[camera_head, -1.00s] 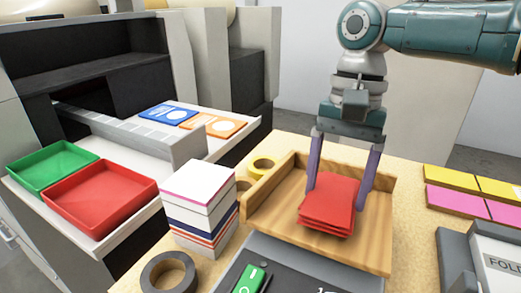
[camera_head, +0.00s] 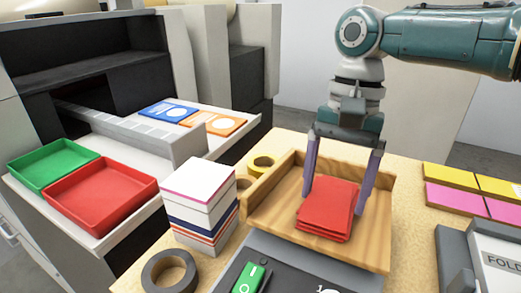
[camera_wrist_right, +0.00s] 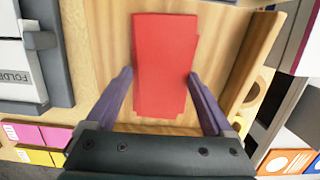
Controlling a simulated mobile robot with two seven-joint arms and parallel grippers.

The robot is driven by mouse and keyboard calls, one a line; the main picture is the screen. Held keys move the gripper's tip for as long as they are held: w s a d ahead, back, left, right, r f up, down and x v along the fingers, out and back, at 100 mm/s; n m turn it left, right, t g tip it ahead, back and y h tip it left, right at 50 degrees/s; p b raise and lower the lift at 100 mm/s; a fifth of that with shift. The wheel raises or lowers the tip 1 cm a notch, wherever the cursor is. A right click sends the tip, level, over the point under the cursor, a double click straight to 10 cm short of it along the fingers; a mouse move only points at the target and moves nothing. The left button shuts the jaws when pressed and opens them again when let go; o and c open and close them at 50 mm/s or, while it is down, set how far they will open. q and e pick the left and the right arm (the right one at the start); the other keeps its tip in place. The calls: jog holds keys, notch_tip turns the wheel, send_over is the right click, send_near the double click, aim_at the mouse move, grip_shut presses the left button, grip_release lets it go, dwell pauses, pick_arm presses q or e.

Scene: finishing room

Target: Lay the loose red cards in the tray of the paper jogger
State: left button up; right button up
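A small pile of red cards (camera_head: 328,206) lies on the wooden tray (camera_head: 285,210) of the paper jogger, its edges slightly uneven. The pile also shows in the right wrist view (camera_wrist_right: 165,62), on the tray's bare wood (camera_wrist_right: 112,45). My right gripper (camera_head: 334,203) is over the tray with its purple fingers spread, one on each side of the pile. In the right wrist view its fingertips (camera_wrist_right: 160,73) are wide apart, very close to the cards' edges; I cannot tell whether one still touches. My left gripper is not in view.
A striped paper stack (camera_head: 198,205) and a dark tape roll (camera_head: 169,272) stand left of the jogger. A red bin (camera_head: 100,225) and a green bin (camera_head: 45,180) sit further left. Yellow and pink cards (camera_head: 455,200) and a grey folder machine (camera_head: 455,260) are on the right.

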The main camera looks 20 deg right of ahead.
jog(key=shift+o, duration=0.8)
notch_tip(320, 180, up, 10)
jog(key=w+d, duration=0.1)
jog(key=shift+f, duration=0.1)
